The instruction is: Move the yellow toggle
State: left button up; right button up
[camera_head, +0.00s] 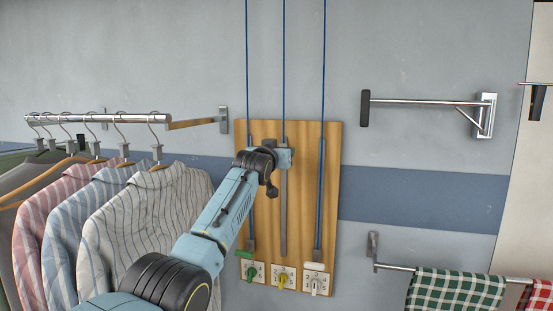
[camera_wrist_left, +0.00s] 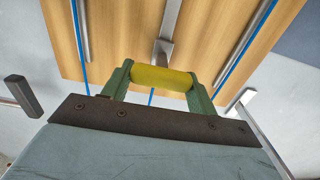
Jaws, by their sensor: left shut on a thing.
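The yellow toggle (camera_wrist_left: 162,78) is a yellow cylinder in the left wrist view, with a grey metal bracket behind it. My left gripper (camera_wrist_left: 160,88) is shut on it, with one green finger at each end. In the head view my left gripper (camera_head: 279,160) is at the upper part of the middle rail (camera_head: 284,215) on the wooden board (camera_head: 265,132), and it hides the yellow toggle. My right gripper is not in view.
A green toggle (camera_head: 245,254) and a white toggle (camera_head: 316,266) sit low on the side rails. Below are green (camera_head: 251,272), yellow (camera_head: 282,281) and white (camera_head: 314,285) numbered dials. Shirts (camera_head: 145,220) hang at left; a bar (camera_head: 425,102) juts out right.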

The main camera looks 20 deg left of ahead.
pick_arm(q)
jog(key=shift+r, duration=0.5)
jog(key=o, duration=1.4)
jog(key=shift+f, duration=0.2)
jog(key=shift+f, duration=0.1)
jog(key=s+b, duration=0.5)
jog(key=s, duration=0.8)
jog(key=shift+s, duration=0.2)
